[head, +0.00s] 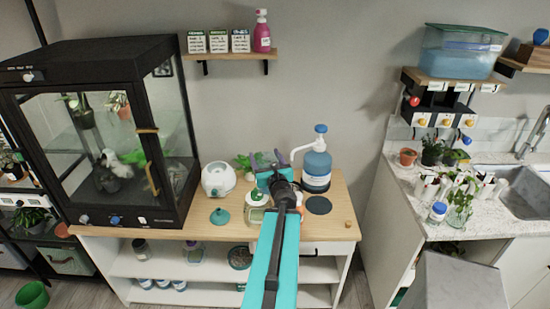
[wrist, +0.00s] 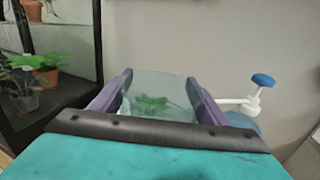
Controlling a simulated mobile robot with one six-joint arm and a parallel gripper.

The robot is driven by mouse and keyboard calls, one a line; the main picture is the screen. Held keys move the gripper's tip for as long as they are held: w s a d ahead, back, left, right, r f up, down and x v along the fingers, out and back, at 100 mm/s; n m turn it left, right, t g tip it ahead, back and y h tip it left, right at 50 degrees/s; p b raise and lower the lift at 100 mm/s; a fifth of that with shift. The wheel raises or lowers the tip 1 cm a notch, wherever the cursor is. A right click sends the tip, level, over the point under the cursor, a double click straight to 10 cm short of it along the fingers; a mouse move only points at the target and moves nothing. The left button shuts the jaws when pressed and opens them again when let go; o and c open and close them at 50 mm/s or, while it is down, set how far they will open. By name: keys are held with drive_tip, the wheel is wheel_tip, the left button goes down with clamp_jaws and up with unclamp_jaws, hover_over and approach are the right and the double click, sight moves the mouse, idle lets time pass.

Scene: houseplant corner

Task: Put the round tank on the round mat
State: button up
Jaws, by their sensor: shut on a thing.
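My gripper (head: 268,160) is over the wooden bench, its purple fingers shut on the round tank. In the wrist view the tank (wrist: 160,88) is a clear, pale blue-green vessel between the two fingers (wrist: 160,98), with green leaves showing through it. In the head view the tank is mostly hidden by my gripper, so its height above the bench is hard to tell. The round mat (head: 318,205) is a dark disc lying bare on the bench, right of and nearer than my gripper, in front of the pump bottle.
A blue pump bottle (head: 317,168) stands behind the mat. A white round appliance (head: 218,178) and a teal cap (head: 219,216) are on the left, near a black glass cabinet (head: 100,130). A green-topped jar (head: 257,198) is beside my arm. A small knob (head: 347,224) lies near the right edge.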

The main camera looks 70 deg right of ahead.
drive_tip(key=w+a+r+n+t+y, duration=0.1)
drive_tip(key=w+a+n+t+y, duration=0.5)
drive_tip(key=w+a, duration=1)
drive_tip(key=w+a+n+y, duration=0.3)
drive_tip(key=w+a+y, duration=0.2)
drive_tip(key=w+a, duration=0.4)
drive_tip(key=w+a+n+y, duration=0.3)
drive_tip(key=w+a+y, duration=0.3)
drive_tip(key=a, duration=0.5)
drive_tip(key=w+a+f+n+g+y+b, duration=0.2)
drive_tip(key=a+n+g+y, duration=0.5)
drive_tip(key=a, duration=2.2)
drive_tip(key=a+f+n+y+b, duration=0.2)
drive_tip(key=a+f+y+b, duration=0.2)
drive_tip(key=f+b, duration=0.5)
wheel_tip(320, 180, down, 3)
drive_tip(key=shift+s+a+y+b, duration=0.15)
drive_tip(key=shift+s+y+b, duration=0.2)
drive_tip(key=shift+y+b, duration=0.05)
